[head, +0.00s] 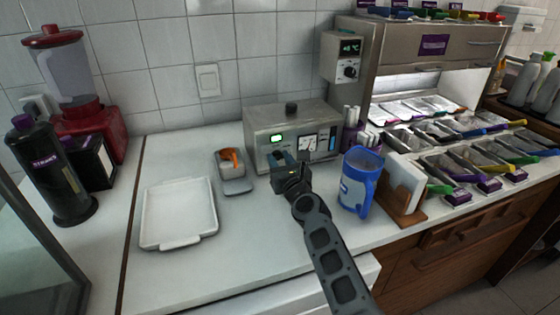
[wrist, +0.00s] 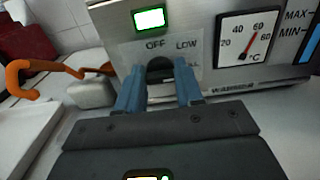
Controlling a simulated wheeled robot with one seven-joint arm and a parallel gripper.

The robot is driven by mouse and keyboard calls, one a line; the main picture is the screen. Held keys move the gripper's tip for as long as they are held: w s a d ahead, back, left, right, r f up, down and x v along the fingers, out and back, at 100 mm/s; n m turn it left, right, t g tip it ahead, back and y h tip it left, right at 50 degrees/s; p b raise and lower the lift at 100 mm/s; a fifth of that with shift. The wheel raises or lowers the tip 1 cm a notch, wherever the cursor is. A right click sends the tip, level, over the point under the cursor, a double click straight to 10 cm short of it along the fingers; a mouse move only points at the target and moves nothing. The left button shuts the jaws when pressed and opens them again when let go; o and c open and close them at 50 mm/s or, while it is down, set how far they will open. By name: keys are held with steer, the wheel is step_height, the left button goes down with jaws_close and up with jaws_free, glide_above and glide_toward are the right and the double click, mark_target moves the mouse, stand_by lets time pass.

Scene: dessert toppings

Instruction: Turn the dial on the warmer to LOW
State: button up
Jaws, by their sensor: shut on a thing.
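The warmer (head: 262,123) is a grey metal box near the wall, with a black knob on its lid. Its front has a lit green-edged display (wrist: 149,19), a temperature gauge (wrist: 249,39) with a red needle and a blue level strip. The dark dial (wrist: 160,68) sits below the display, under the label OFF, with LOW to its upper right. A third label is partly hidden by a finger. My gripper (wrist: 160,90) is shut on the dial, one blue finger on each side. The dial's pointer cannot be made out. My gripper (head: 293,160) hides the dial in the head view.
A small container with an orange-handled tool (head: 231,158) stands left of the warmer, near a white tray (head: 150,220). A blue jug (head: 352,187) and a wooden napkin holder (head: 412,213) stand close on the right. The counter in front is clear.

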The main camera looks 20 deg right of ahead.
steer(key=c, duration=0.4)
steer(key=shift+n, duration=0.3)
steer(key=n, duration=0.3)
steer(key=shift+n, duration=0.3)
steer(key=shift+a+f+n, duration=0.1)
steer(key=shift+a+n, duration=0.05)
steer(key=shift+n, duration=2.05)
steer(key=o, duration=1)
